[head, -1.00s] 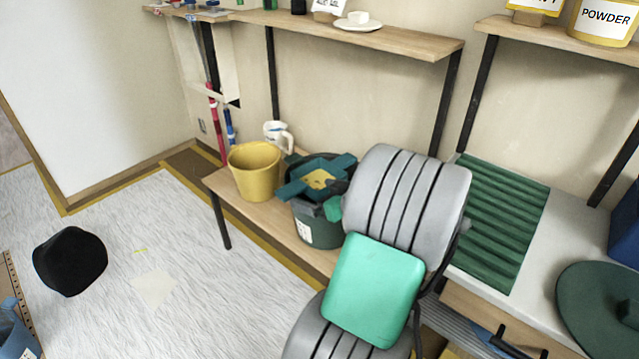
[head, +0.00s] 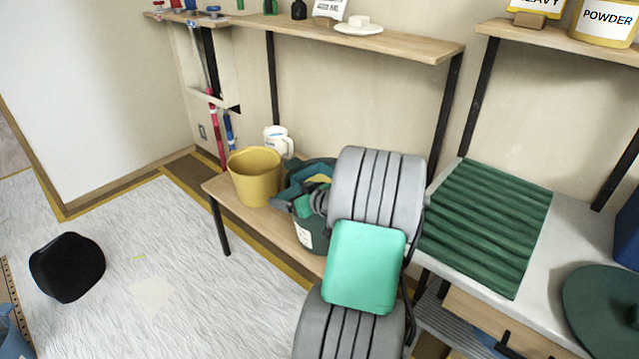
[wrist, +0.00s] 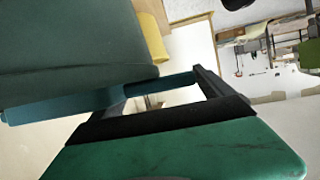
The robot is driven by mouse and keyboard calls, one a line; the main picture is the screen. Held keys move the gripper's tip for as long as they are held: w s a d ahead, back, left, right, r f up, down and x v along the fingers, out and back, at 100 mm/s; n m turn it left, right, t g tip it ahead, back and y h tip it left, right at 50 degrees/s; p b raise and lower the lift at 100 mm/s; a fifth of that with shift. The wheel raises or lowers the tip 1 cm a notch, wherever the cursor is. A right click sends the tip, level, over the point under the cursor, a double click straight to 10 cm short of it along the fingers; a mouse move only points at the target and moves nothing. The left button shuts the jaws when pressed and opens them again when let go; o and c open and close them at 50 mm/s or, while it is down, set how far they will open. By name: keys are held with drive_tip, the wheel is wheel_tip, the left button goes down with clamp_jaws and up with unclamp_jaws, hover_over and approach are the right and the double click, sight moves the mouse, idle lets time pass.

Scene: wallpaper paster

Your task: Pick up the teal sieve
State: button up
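The teal sieve (head: 294,186) is at the top of the dark green bucket (head: 312,238) on the low wooden bench. My arm hides its right side. My gripper (head: 303,206) is at the bucket's front rim, close against the sieve and partly hidden by my arm. A teal strip of the sieve (wrist: 60,106) runs to the fingertips under the large dark green bucket side (wrist: 70,50). I cannot tell whether they touch.
A yellow bucket (head: 256,178) and a white mug (head: 277,141) stand left of the green bucket. A green ridged board (head: 487,225) lies on the counter at right. A shelf (head: 400,46) runs above. A black rounded object (head: 67,267) is on the open floor.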

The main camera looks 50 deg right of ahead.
drive_tip(key=c, duration=1.5)
drive_tip(key=shift+o, duration=0.2)
